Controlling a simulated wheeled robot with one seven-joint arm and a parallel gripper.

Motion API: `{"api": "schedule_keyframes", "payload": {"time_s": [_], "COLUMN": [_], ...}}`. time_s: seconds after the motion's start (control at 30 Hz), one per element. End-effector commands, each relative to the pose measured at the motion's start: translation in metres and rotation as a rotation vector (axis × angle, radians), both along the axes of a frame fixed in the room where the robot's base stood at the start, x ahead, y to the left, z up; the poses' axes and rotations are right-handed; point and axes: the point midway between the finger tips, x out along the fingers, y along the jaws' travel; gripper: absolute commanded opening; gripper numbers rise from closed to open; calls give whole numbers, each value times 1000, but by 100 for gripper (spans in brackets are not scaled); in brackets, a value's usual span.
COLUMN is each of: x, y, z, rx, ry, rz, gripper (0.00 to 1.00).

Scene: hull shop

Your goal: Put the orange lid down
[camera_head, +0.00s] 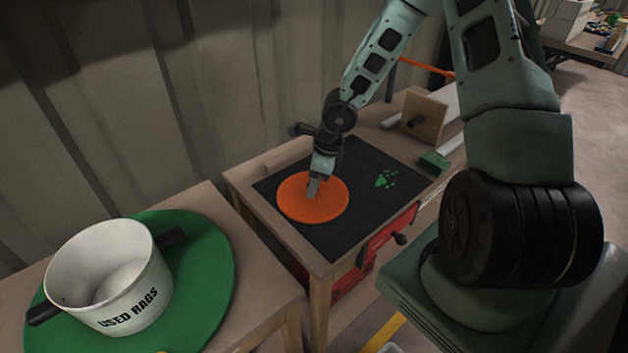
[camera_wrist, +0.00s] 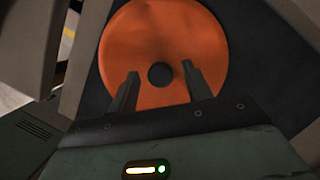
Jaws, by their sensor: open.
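The orange lid (camera_head: 327,207) is a flat round disc lying on the black mat (camera_head: 345,235) on the wooden table, with no gap to the mat that I can make out. In the wrist view the orange lid (camera_wrist: 165,35) fills the upper middle, with a dark round knob (camera_wrist: 160,75) at its centre. My gripper (camera_head: 314,190) is right over the lid, pointing down. In the wrist view my gripper (camera_wrist: 160,80) has its two fingers apart, one on each side of the knob. Whether the fingers touch the lid is hidden.
A white pot marked "USED RAGS" (camera_head: 105,275) stands on a green round board (camera_head: 205,262) on the left table. A gap separates the two tables. A green block (camera_head: 433,163) and an upright wooden square (camera_head: 424,116) sit right of the mat. A corrugated wall stands behind.

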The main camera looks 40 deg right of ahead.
Motion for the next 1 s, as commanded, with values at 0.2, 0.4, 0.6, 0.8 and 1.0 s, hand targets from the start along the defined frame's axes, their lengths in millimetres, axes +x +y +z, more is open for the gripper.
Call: {"api": "schedule_keyframes", "payload": {"time_s": [0.2, 0.4, 0.6, 0.8, 1.0], "x": [-6, -14, -20, -20, 5], "y": [-7, -15, -21, -19, 36], "z": [36, 78, 107, 119, 143], "rx": [0, 1, 1, -13, -123], "ry": [-1, -2, -1, -17, -192], "rz": [-4, -3, -3, 30, 396], "gripper": [50, 50, 50, 50, 50]}}
